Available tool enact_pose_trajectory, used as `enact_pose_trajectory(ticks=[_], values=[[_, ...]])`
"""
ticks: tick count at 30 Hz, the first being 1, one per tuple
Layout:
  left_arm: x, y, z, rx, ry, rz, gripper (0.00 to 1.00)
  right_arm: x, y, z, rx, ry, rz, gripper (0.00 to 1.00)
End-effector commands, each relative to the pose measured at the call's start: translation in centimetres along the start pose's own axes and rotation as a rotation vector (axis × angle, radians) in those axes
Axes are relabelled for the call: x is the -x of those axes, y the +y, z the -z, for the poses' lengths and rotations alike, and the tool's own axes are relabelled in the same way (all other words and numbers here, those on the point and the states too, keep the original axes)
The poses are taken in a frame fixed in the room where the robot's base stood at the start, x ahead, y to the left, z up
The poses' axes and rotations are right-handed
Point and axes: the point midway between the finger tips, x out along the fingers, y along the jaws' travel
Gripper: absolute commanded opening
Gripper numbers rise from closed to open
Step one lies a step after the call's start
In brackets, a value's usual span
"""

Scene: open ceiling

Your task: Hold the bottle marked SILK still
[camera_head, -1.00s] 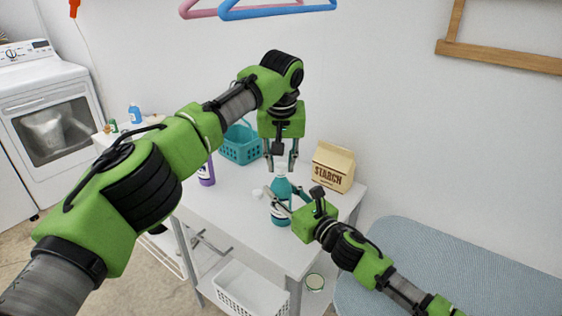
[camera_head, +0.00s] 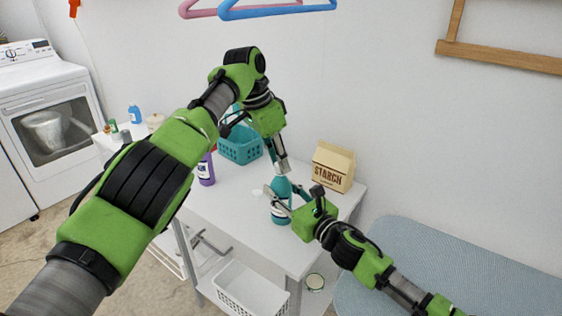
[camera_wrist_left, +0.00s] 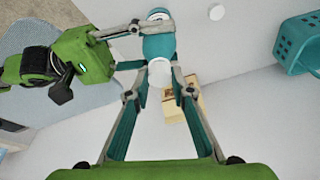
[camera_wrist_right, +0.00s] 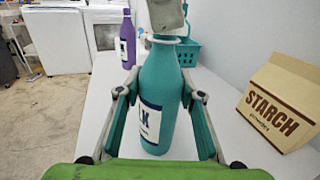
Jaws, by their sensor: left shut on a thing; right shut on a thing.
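The teal SILK bottle (camera_head: 280,188) stands upright on the white table (camera_head: 235,222). Part of its label, ending in "LK", shows in the right wrist view (camera_wrist_right: 150,122). My right gripper (camera_head: 279,200) is shut around the bottle's body from the right. My left gripper (camera_head: 281,168) comes down from above and is shut on the bottle's white top (camera_wrist_left: 160,72). Its fingers hide most of that top in the head view. In the left wrist view the bottle (camera_wrist_left: 158,45) lies between and beyond the left fingers.
A STARCH bag (camera_head: 333,167) stands behind and right of the bottle. A teal basket (camera_head: 240,150) and a purple bottle (camera_head: 206,172) stand to the left. A small white disc (camera_wrist_left: 216,12) lies on the table near the bottle. A padded blue surface (camera_head: 430,265) is at the right.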

Motion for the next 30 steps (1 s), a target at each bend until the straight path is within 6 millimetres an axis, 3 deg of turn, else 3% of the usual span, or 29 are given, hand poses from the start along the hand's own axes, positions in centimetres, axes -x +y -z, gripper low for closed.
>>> enact_pose_trajectory(ticks=[13,14,15,16,30], values=[[-0.14,-0.05,-0.26,-0.089,-0.004,-0.014,0.00,0.16,0.11,0.53,-0.003,0.008,-0.002,0.00],[-0.14,-0.04,-0.26,-0.089,-0.004,-0.014,0.24,0.16,0.10,0.53,-0.003,0.008,-0.002,0.00],[-0.15,-0.03,-0.26,-0.089,-0.004,-0.014,0.35,0.16,0.09,0.53,-0.003,0.008,-0.001,0.00],[-0.16,-0.01,-0.26,-0.089,-0.004,-0.015,0.39,0.16,0.07,0.53,-0.003,0.008,-0.001,0.00],[0.32,-0.25,0.48,-0.043,0.020,0.004,0.42,0.14,0.00,0.48,-0.001,0.007,0.000,0.00]])
